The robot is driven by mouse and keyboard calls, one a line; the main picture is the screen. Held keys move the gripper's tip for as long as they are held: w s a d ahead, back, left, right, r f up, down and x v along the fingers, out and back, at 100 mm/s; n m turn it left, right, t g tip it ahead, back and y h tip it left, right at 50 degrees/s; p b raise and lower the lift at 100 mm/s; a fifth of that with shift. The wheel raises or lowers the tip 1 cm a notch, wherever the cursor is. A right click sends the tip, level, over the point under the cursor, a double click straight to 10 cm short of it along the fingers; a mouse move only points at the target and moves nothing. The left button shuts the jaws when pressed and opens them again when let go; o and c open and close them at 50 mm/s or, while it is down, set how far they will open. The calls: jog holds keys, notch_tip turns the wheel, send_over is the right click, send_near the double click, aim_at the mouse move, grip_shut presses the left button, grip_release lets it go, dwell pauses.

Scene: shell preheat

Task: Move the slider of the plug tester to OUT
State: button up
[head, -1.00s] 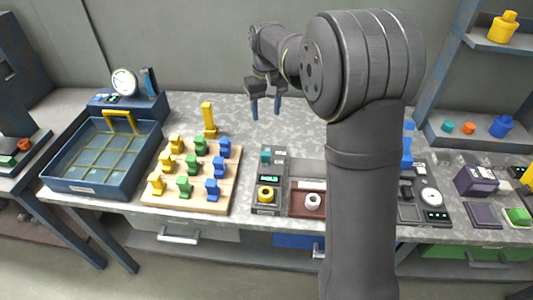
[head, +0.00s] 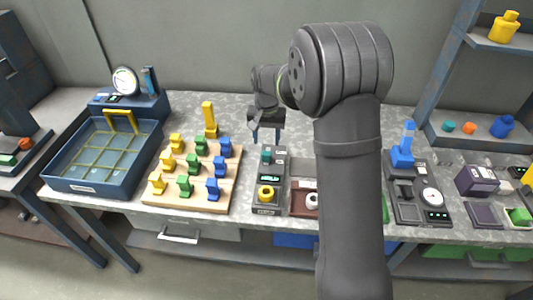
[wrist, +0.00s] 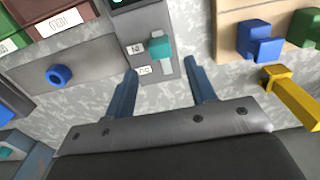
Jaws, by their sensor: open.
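The plug tester (head: 268,185) is a narrow dark grey box with a small lit display and a yellow ring-shaped part at its front. Its slider is a teal knob (head: 266,156) at the far end, which also shows in the wrist view (wrist: 160,48). Two small white labels (wrist: 138,49) sit beside the knob in the wrist view; their lettering is too small to read surely. My gripper (head: 266,138) is open and empty, pointing down just behind the knob. In the wrist view the knob lies ahead of the gap between my fingers (wrist: 161,75), apart from both.
A wooden board (head: 230,197) with yellow, green and blue pieces stands left of the tester; a yellow piece (head: 209,118) stands behind it. A brown tray (head: 303,203) is close on the right. A blue ring (wrist: 60,75) shows in the wrist view. My arm hides part of the bench.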

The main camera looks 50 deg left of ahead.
aim_at(266, 153)
notch_tip(266, 153, down, 8)
jog(key=shift+r, duration=0.2)
